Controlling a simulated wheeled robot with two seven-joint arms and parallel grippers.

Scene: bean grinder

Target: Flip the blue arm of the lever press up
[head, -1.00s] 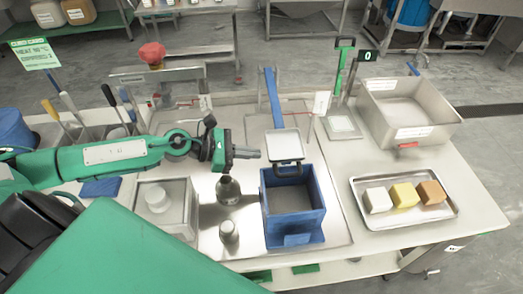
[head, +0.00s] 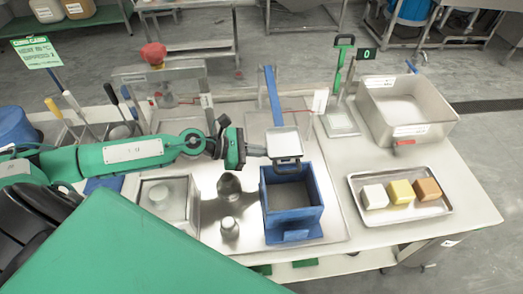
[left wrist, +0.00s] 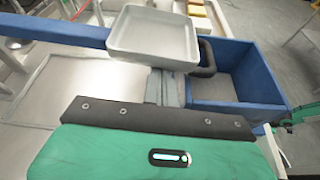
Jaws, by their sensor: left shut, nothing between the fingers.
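The lever press has a blue arm (head: 273,95) that runs from the back toward me and ends in a grey metal pan (head: 284,142) with a dark handle loop. The pan is above the front blue open box (head: 293,212). In the left wrist view, the blue arm (left wrist: 50,30) comes in from the left to the pan (left wrist: 153,38), and the black handle (left wrist: 207,58) is right of the fingers. My left gripper (head: 262,151) is shut and empty, its tips at the pan's left front edge; I cannot tell if they touch. My right gripper is not in view.
A bottle (head: 230,187) and a small metal jar (head: 229,228) stand left of the blue box. A metal container (head: 150,210) is farther left. A tray (head: 372,211) with three blocks and a steel bin (head: 440,128) are on the right.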

